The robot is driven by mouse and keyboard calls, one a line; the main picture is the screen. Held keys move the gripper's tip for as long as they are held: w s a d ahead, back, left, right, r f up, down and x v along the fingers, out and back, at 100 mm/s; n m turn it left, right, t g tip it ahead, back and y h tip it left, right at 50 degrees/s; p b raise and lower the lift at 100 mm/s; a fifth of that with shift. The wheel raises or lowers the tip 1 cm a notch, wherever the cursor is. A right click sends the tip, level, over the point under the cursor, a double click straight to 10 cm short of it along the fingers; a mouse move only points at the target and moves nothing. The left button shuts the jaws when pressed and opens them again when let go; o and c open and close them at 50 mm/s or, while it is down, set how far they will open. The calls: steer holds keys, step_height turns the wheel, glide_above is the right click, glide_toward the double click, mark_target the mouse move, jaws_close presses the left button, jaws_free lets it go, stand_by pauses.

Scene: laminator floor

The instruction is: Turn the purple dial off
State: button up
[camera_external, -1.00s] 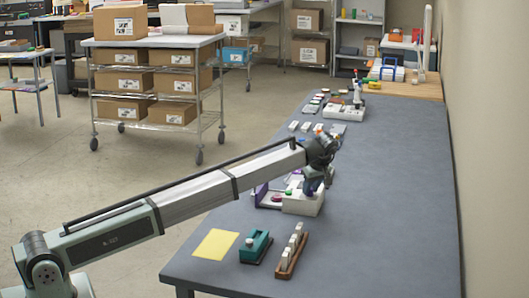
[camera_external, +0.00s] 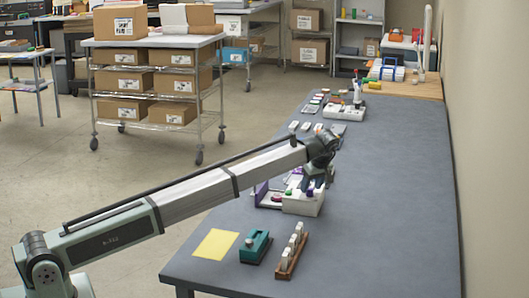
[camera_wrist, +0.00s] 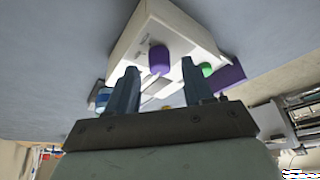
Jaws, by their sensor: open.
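The purple dial (camera_wrist: 159,59) sits on the face of a white box (camera_wrist: 165,20) in the wrist view, with small unreadable marks beside it. A round green button (camera_wrist: 206,69) is on the same box. My gripper (camera_wrist: 158,75) is open; its two fingers stand apart on either side of the dial in the picture. Whether they touch it I cannot tell. In the external view my gripper (camera_external: 316,180) is over the white box (camera_external: 304,204), and it hides most of the box's top and the dial.
A purple panel (camera_external: 261,194) stands at the box's left. A teal device (camera_external: 255,246), a wooden rack with white pieces (camera_external: 289,258) and a yellow sheet (camera_external: 215,243) lie in front. Several small items lie behind the box. The table's right side (camera_external: 400,190) is clear.

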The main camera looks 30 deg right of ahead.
steer(key=v, duration=1.2)
steer(key=shift+s+r, duration=0.15)
steer(key=shift+r, duration=0.1)
